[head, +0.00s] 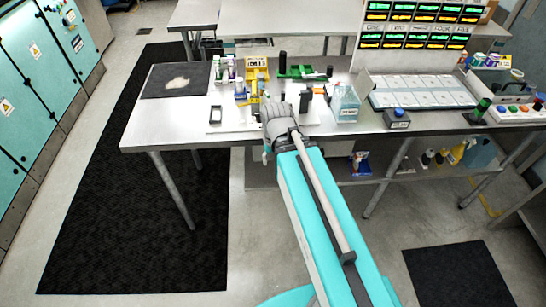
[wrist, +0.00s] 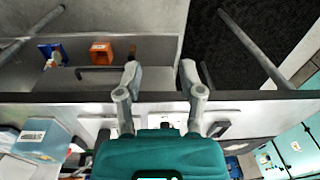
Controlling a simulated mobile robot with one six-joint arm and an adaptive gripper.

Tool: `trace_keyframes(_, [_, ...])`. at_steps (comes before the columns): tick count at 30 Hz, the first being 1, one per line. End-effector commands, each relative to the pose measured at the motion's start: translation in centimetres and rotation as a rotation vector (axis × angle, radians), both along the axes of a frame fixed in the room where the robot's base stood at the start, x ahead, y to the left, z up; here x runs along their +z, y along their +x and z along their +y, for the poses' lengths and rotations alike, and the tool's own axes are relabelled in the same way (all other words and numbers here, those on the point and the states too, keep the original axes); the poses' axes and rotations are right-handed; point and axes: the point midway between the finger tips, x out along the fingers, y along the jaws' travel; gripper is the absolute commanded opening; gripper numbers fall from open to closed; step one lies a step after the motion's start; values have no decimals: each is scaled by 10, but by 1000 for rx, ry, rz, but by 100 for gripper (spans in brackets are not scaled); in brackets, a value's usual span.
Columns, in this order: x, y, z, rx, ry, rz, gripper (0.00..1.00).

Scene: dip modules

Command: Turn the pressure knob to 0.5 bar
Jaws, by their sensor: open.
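No pressure knob or pressure gauge can be made out in either view. In the head view my arm reaches to the front edge of the workbench (head: 185,134), and its grey wrist hides part of the bench top behind it. In the wrist view my gripper (wrist: 160,76) has its two grey fingers apart, with nothing between them. The fingers reach across the bench's front edge, with the lower shelf beyond them in the picture.
A clear blue container (head: 346,104) and a blue-button box (head: 397,119) stand right of my wrist. A green-and-black device (head: 303,72) and yellow parts (head: 258,72) lie behind it. A button panel (head: 515,112) is at far right. The bench's front left is mostly clear.

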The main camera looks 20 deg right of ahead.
Motion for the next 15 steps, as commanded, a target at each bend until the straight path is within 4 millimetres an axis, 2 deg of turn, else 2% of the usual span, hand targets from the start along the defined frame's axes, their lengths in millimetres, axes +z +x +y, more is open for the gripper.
trace_keyframes(11, [1, -1, 0, 15, -7, 5, 50])
trace_keyframes(15, [0, 3, -1, 7, -15, -4, 76])
